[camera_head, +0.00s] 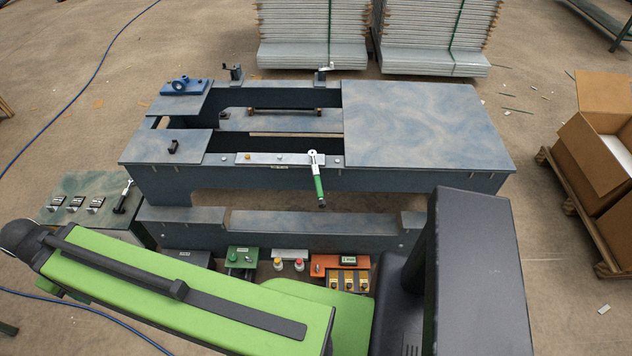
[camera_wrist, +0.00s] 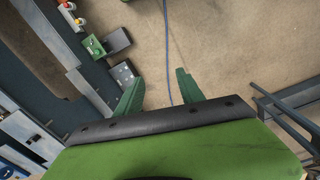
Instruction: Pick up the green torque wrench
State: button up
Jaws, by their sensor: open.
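The green torque wrench (camera_head: 319,188) has a green handle and a silver head. In the head view its head lies at the front edge of the blue-grey bench top (camera_head: 430,130), and its handle points toward me, past the edge. I do not make it out in the wrist view. My gripper (camera_wrist: 158,92) shows in the wrist view with its two green fingers apart and nothing between them. It is over bare floor beside the side table, away from the wrench. The gripper itself is not visible in the head view.
A side table (camera_head: 66,187) with small tools and a black-handled tool (camera_head: 122,197) stands at the left. An orange box (camera_head: 325,264) and a green box (camera_head: 241,256) sit below the bench front. Cardboard boxes (camera_head: 595,145) stand at the right. Panel stacks are behind.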

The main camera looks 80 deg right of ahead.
aim_at(312, 153)
jog(key=z, duration=3.35)
jog(key=i, duration=0.1)
jog(key=u, duration=0.8)
